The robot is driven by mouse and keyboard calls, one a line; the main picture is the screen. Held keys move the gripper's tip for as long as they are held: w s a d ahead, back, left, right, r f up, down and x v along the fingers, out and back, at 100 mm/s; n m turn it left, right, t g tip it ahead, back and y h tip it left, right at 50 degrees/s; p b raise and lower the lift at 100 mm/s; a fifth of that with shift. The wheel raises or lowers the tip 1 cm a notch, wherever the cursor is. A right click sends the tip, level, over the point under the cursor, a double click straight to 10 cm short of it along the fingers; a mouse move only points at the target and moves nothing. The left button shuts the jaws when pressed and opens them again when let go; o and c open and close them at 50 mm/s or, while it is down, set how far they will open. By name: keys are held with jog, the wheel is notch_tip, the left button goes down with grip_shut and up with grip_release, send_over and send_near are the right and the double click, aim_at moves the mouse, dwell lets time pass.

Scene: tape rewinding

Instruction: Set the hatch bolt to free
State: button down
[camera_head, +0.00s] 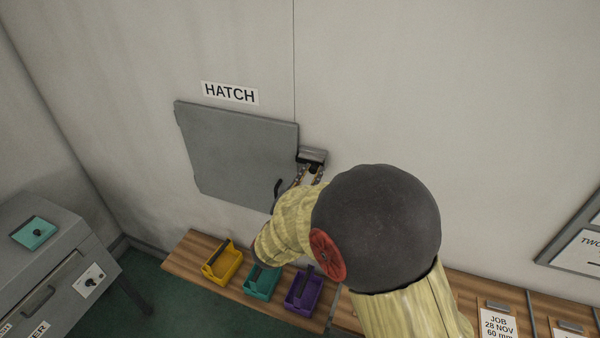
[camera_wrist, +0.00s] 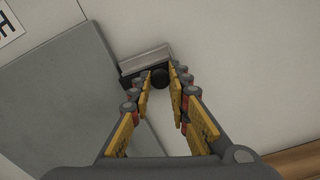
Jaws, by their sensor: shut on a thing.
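The grey hatch (camera_head: 235,150) is a flat panel on the wall under a HATCH sign (camera_head: 230,93). It also fills the left of the wrist view (camera_wrist: 65,95). The bolt's grey housing (camera_head: 313,154) is at the hatch's upper right edge, and it shows at the top centre of the wrist view (camera_wrist: 146,59). My gripper (camera_wrist: 165,85) is shut on the bolt's dark round knob (camera_wrist: 160,77), just below the housing. In the head view my gripper (camera_head: 309,174) is partly hidden behind my arm. The bolt's setting cannot be read.
A dark handle (camera_head: 277,188) stands on the hatch's right side. Below, a wooden bench (camera_head: 184,258) holds yellow (camera_head: 222,262), teal (camera_head: 262,282) and purple (camera_head: 303,290) trays. A grey cabinet (camera_head: 45,262) stands at left. Job cards (camera_head: 498,323) lie at lower right.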

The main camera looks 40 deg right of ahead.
jog(key=shift+s+d, duration=0.25)
jog(key=shift+s, duration=0.1)
jog(key=c, duration=1.7)
grip_release()
jog(key=shift+o, duration=0.2)
jog(key=v, duration=1.2)
